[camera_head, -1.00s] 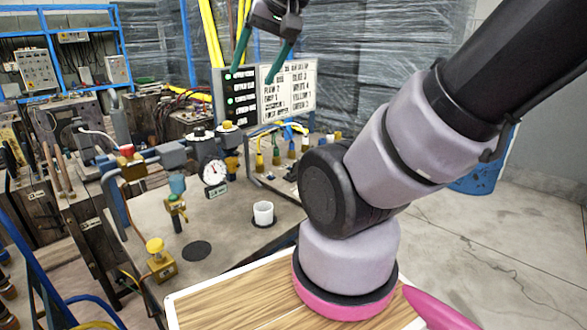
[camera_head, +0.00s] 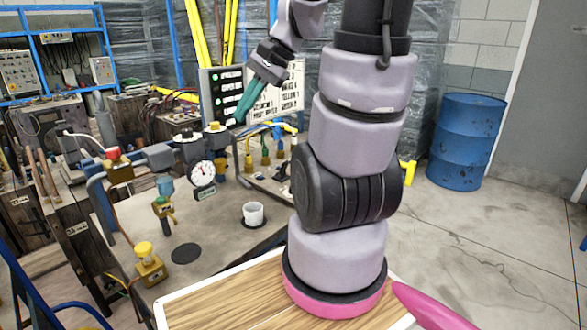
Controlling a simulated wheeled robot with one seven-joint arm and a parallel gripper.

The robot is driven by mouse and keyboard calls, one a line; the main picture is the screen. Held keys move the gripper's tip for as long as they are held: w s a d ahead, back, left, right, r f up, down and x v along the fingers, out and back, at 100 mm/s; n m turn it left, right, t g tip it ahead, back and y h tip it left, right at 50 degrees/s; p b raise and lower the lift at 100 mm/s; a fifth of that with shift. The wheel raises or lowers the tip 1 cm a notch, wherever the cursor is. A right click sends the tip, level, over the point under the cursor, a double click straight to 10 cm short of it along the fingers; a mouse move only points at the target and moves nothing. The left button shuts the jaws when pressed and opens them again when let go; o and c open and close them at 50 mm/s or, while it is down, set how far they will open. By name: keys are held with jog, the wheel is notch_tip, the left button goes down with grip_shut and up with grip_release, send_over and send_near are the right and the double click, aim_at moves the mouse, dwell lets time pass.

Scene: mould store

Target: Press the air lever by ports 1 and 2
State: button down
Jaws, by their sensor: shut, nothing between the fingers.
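My gripper (camera_head: 240,119) has teal fingers that are shut and empty. It points down and to the left in front of the dark board with green lights (camera_head: 226,90), above the rear of the bench. Below and to the right of the fingertips is a manifold block (camera_head: 262,178) with several coloured fittings and hoses. I cannot read port numbers or tell which part is the air lever. My arm hides the manifold's right end.
A pressure gauge (camera_head: 202,173) sits on the pipework, with a red-knobbed valve (camera_head: 117,165) to its left. A white cup (camera_head: 253,214) stands on the bench. A blue drum (camera_head: 466,142) is at the back right. Floor (camera_head: 500,260) at right is clear.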

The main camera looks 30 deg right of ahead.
jog(key=w+d+f+m+t+y, duration=0.45)
jog(key=w+d+f+m, duration=0.35)
jog(key=d+f+m, duration=0.45)
jog(key=s+d+f+m+t+h, duration=0.1)
jog(key=d+f+m+t+h, duration=0.1)
jog(key=d+f+m, duration=0.3)
jog(key=s+d+f+m+t+h, duration=0.2)
jog(key=d+f+m+h, duration=0.3)
jog(key=d+f, duration=0.3)
jog(key=shift+s+d+f+t, duration=0.25)
jog(key=shift+d+f+t, duration=0.1)
jog(key=shift+d+t, duration=0.6)
send_near(286, 167)
jog(key=f, duration=0.1)
jog(key=w+f, duration=0.2)
jog(key=f, duration=0.1)
jog(key=shift+a, duration=0.35)
jog(key=w, duration=0.1)
jog(key=w+r, duration=0.1)
jog(key=shift+w+a+r, duration=0.25)
jog(key=shift+w+a, duration=0.1)
jog(key=shift+w+r, duration=0.15)
jog(key=shift+w, duration=0.1)
